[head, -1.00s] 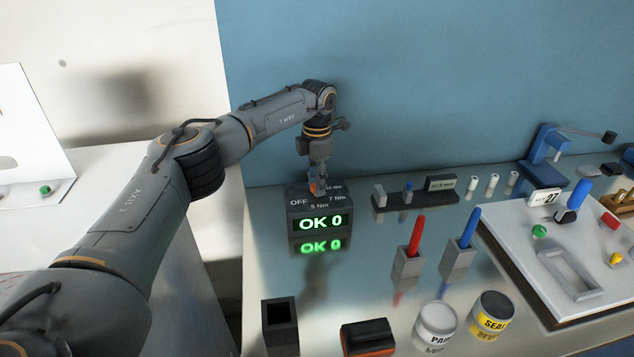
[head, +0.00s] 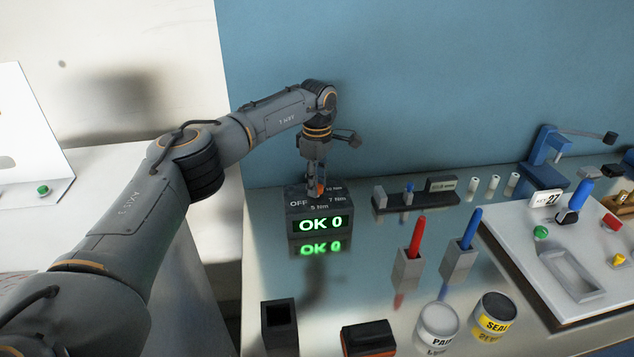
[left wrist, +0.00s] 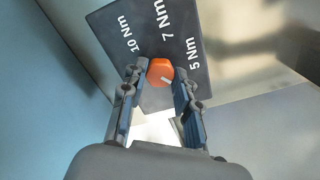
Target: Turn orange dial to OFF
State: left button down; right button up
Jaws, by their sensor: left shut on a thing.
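The orange dial (left wrist: 158,72) is on the top of a dark box and has a white mark on it. In the left wrist view the mark points to the lower right, toward one finger, past the 5 Nm label. My left gripper (head: 317,188) is shut on the dial, with one finger on each side of it (left wrist: 161,80). The dark box (head: 301,228) bears the labels OFF, 5 Nm, 7 Nm and 10 Nm and a green display reading "OK 0". The OFF label is hidden in the left wrist view. My right gripper is not in view.
Right of the box stand a dark rack (head: 386,204), a red pen (head: 415,236) and a blue pen (head: 470,228) in grey holders. Two cans and a black square holder (head: 280,329) are in front. A blue wall is close behind.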

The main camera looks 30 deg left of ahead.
pick_arm(q)
jog(key=shift+w+r+m, duration=0.1)
jog(key=shift+m, duration=0.6)
jog(key=c, duration=1)
grip_release()
notch_tip(320, 180, up, 12)
